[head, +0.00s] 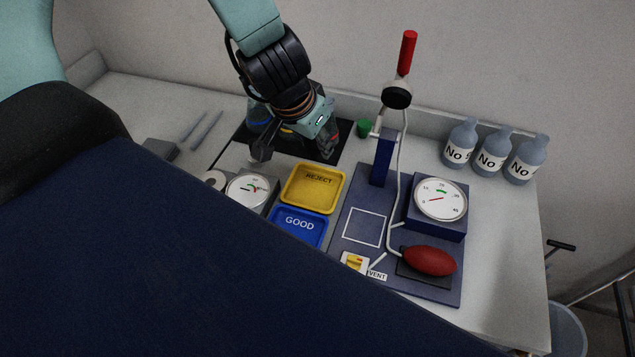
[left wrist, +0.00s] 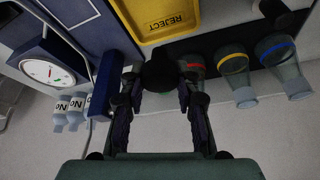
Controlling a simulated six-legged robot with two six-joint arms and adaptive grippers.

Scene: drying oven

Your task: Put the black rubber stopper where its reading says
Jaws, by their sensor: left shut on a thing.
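The black rubber stopper (left wrist: 160,70) is between the fingertips of my left gripper (left wrist: 160,82) in the left wrist view, and the gripper is shut on it. In the head view my left gripper (head: 328,140) is over the back dark mat, behind the yellow REJECT tray (head: 312,190); I cannot make out the stopper there. The blue GOOD tray (head: 299,228) is in front of REJECT. The dial gauge (head: 440,198) on the blue tester base has its red needle low, left of the green band. A second dial (head: 248,189) stands left of the trays. My right gripper is out of view.
Flasks with coloured bands, such as the yellow-banded one (left wrist: 234,75), stand close to my left gripper. The white square outline (head: 364,227) is empty.

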